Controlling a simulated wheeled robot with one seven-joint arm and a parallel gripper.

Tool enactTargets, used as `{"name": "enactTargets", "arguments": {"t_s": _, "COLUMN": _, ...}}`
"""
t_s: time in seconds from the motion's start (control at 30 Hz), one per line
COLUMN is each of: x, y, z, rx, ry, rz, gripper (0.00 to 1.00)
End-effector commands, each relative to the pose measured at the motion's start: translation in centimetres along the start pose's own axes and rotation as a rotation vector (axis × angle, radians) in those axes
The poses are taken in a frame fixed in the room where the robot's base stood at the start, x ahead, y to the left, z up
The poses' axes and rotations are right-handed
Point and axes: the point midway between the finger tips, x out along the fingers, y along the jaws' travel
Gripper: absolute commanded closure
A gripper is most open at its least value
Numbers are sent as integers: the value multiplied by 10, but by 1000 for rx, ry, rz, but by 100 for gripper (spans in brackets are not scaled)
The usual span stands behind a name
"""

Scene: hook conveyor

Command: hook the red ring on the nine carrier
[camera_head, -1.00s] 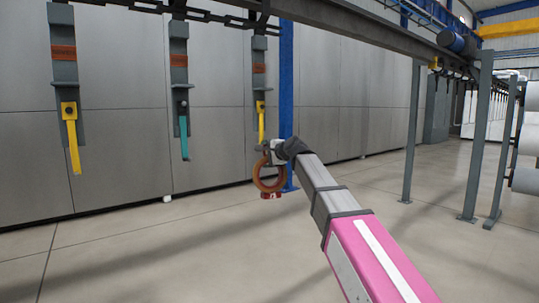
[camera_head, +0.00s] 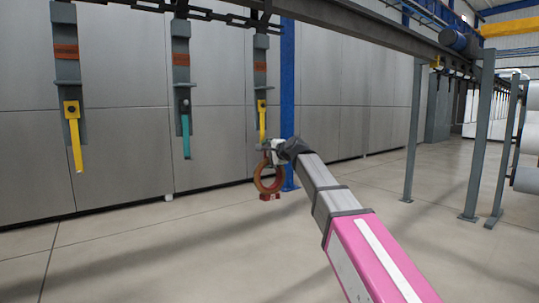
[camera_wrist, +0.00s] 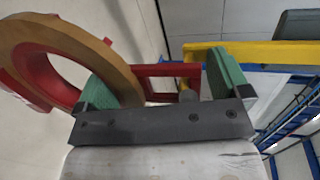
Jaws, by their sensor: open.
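The ring (camera_head: 257,178), tan-brown outside and red inside, is below my gripper (camera_head: 268,152) in the head view. In the wrist view the ring (camera_wrist: 40,62) is at the upper left, beside the left green finger. A red rectangular loop (camera_wrist: 152,73) extends from its side between the open fingers of my gripper (camera_wrist: 165,80). A yellow strip (camera_wrist: 262,53) reaches the right finger, with a yellow peg end by the loop. Whether the loop is on it is unclear. In the head view the right-hand carrier's yellow hook (camera_head: 262,122) is just above the gripper. No carrier number is readable.
A teal-hook carrier (camera_head: 182,90) and another yellow-hook carrier (camera_head: 68,90) hang to the left from the overhead rail (camera_head: 345,30). A blue post (camera_head: 287,80) stands behind the gripper. Grey posts (camera_head: 478,140) stand right. The floor is clear.

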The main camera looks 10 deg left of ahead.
Motion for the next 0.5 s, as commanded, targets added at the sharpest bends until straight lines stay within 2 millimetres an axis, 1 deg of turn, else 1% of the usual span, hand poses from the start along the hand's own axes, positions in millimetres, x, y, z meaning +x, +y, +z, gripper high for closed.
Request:
{"name": "enactTargets", "arguments": {"t_s": 0.03, "x": 24, "y": -4, "z": -2, "rx": -2, "ry": -15, "rz": 25, "gripper": 0}}
{"name": "enactTargets", "arguments": {"t_s": 0.17, "x": 15, "y": -4, "z": -2, "rx": -2, "ry": -15, "rz": 23, "gripper": 0}}
{"name": "enactTargets", "arguments": {"t_s": 0.27, "x": 2, "y": -4, "z": -1, "rx": -2, "ry": -13, "rz": 20, "gripper": 0}}
{"name": "enactTargets", "arguments": {"t_s": 0.37, "x": -16, "y": -4, "z": -1, "rx": -1, "ry": -12, "rz": 16, "gripper": 0}}
{"name": "enactTargets", "arguments": {"t_s": 0.5, "x": -49, "y": -3, "z": -2, "rx": -1, "ry": -6, "rz": 6, "gripper": 0}}
